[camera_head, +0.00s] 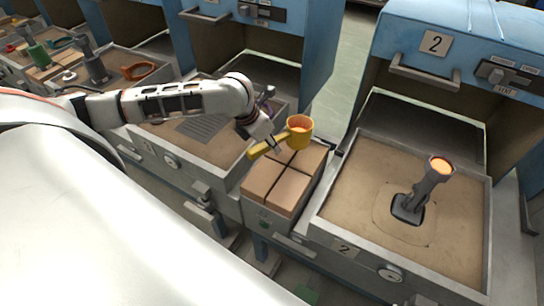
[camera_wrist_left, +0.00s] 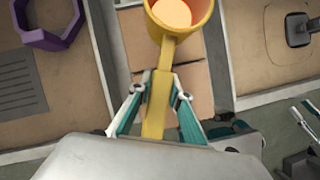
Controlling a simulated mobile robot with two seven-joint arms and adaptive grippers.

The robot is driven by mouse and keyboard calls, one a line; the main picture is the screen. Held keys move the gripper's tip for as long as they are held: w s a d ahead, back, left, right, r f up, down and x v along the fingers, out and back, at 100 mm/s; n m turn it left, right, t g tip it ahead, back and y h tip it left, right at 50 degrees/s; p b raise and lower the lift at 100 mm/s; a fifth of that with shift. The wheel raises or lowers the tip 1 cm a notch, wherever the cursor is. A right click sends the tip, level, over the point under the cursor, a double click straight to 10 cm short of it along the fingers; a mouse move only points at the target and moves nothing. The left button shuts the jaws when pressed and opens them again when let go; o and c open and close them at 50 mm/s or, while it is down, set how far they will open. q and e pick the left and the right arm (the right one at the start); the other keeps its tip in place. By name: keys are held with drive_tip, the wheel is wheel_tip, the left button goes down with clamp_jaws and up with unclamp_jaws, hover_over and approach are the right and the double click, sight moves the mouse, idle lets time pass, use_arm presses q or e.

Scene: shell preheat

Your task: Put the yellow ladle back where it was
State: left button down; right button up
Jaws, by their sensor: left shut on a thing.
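The yellow ladle (camera_head: 299,132) has a round cup with glowing orange contents and a straight handle. My left gripper (camera_head: 277,143) is shut on its handle and holds it above the brown blocks (camera_head: 287,184) between two sand-filled trays. In the left wrist view the ladle (camera_wrist_left: 166,55) points away from me, its cup at the top edge, and the gripper (camera_wrist_left: 162,90) has a finger on each side of the handle. The cup looks upright. I cannot tell how high it is above the blocks. My right gripper is not in view.
A blue machine marked 2 (camera_head: 435,44) stands at right, its sand tray (camera_head: 350,190) holding a grey upright piece (camera_head: 428,182) with a glowing top. A purple ring (camera_wrist_left: 47,25) lies in the left tray. More stations with tools stand at far left.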

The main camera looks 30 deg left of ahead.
sight(257, 147)
use_arm(q)
drive_tip(key=shift+w+f, duration=0.1)
drive_tip(key=shift+f, duration=0.35)
wheel_tip(257, 147, down, 4)
drive_tip(key=shift+f+b, duration=0.1)
drive_tip(key=shift+b, duration=0.25)
drive_tip(key=c, duration=1.9)
unclamp_jaws()
drive_tip(key=p+v, duration=0.1)
drive_tip(key=v, duration=1.1)
drive_tip(key=shift+p, duration=0.35)
